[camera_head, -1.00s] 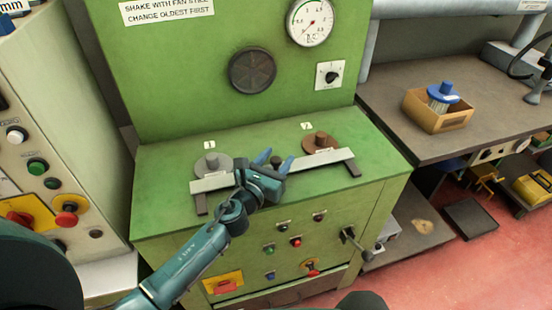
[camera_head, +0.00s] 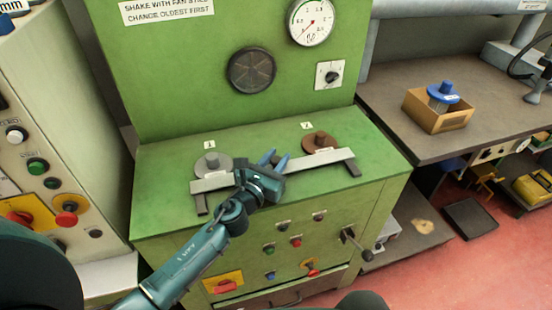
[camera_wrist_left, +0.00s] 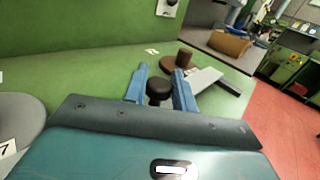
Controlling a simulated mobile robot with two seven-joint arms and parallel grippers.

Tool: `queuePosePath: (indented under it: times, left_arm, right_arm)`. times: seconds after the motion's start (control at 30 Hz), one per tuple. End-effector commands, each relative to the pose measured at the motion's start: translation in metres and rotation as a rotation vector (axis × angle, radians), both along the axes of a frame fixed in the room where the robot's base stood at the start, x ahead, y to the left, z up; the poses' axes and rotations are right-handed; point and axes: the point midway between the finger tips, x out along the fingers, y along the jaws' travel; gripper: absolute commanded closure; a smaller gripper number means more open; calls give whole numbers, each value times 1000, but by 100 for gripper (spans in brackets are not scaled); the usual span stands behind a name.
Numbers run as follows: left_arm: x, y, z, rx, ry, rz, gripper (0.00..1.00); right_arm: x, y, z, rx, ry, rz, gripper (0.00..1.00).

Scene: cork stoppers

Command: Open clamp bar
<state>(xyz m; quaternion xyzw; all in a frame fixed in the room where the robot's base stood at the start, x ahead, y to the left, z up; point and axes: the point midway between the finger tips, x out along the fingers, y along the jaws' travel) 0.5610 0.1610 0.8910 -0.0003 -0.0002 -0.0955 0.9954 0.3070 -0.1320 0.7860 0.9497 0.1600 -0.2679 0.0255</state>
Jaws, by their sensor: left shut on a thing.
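The pale grey clamp bar (camera_head: 325,161) lies across the front of the green cabinet top, with a dark foot at each end. It passes in front of the grey disc marked 1 (camera_head: 208,163) and the brown disc marked 2 (camera_head: 319,141). My left gripper (camera_head: 276,160) reaches over the middle of the bar. In the left wrist view its blue fingers (camera_wrist_left: 158,88) are shut on the black knob (camera_wrist_left: 159,90), one on each side. My gripper body hides the middle of the bar. My right gripper is not in view.
The green cabinet (camera_head: 160,190) has buttons and a lever (camera_head: 356,243) on its front. A round gauge (camera_head: 310,21) and a dial switch (camera_head: 329,75) are on the back panel. A cardboard box (camera_head: 437,112) stands on the bench at the right. A control panel (camera_head: 40,165) stands at the left.

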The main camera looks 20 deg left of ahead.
Motion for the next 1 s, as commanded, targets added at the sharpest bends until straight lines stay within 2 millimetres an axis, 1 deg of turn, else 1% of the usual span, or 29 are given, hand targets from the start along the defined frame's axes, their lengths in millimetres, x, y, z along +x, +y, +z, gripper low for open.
queuePosePath:
  times: [0.27, 0.53, 0.57, 0.8, 1.0]
  left_arm:
    - [-31, -21, -1, 1, 3, -3, 100]
    - [-33, -22, -1, 0, 2, 0, 100]
    - [-33, -22, -1, 0, 2, 1, 72]
    - [-32, -22, -1, 1, 1, 1, 53]
    - [-33, -22, 0, 1, 1, 0, 53]
  right_arm:
    - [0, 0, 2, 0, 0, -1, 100]
    - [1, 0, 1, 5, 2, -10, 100]
    - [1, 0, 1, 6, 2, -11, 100]
    - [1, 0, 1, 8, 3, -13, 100]
    - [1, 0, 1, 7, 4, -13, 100]
